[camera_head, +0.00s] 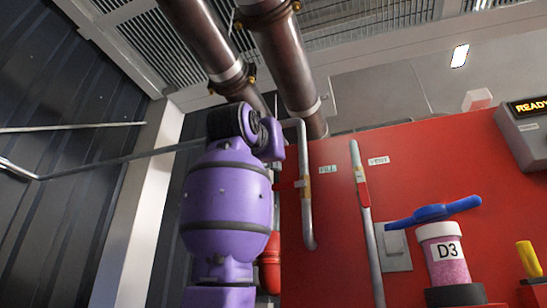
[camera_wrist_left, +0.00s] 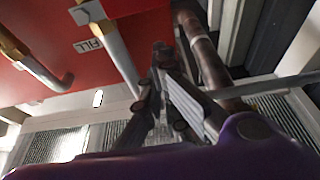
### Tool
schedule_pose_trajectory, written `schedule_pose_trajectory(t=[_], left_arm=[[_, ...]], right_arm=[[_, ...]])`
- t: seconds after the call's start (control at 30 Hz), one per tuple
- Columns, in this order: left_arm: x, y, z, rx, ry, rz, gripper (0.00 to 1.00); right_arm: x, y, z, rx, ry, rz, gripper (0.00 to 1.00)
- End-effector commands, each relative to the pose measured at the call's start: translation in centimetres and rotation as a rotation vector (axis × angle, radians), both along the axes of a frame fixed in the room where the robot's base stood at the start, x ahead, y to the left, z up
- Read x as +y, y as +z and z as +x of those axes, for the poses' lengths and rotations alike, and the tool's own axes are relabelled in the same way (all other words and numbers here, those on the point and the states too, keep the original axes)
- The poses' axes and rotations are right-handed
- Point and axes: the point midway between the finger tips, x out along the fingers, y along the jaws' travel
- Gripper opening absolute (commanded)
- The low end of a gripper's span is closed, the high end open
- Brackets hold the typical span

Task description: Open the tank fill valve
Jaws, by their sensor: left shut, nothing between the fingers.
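The fill valve is on a silver pipe (camera_head: 304,205) beside the FILL label (camera_head: 327,169) on the red panel. Its small red lever (camera_head: 289,185) points left from the pipe. The wrist view shows the FILL label (camera_wrist_left: 88,45) and the fill pipe (camera_wrist_left: 117,52) with a brass-coloured fitting. In the head view my purple arm hides the gripper. My right gripper is in neither view.
A second pipe (camera_head: 368,225) with a red lever (camera_head: 363,192) stands by the VENT label (camera_head: 378,160). A blue-handled D3 valve (camera_head: 446,250) is at lower right. Large brown pipes (camera_head: 285,65) run overhead. Grey rails cross the left side.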

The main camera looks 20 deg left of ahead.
Motion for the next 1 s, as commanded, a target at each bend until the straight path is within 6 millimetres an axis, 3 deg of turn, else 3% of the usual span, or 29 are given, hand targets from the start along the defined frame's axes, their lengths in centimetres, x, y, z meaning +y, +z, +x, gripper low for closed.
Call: schedule_pose_trajectory(t=[0.1, 0.3, 1.0], left_arm=[[0.0, -1.6, 0.3, 0.004, 0.001, 0.0, 0.0], [0.0, -2.8, 0.2, 0.004, 0.001, 0.0, 0.0], [0.3, -3.2, 0.2, 0.007, 0.001, -0.054, 0.0]], right_arm=[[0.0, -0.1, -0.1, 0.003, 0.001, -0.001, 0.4], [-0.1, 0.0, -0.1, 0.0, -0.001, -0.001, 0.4], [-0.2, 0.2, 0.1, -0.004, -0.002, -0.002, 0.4]])
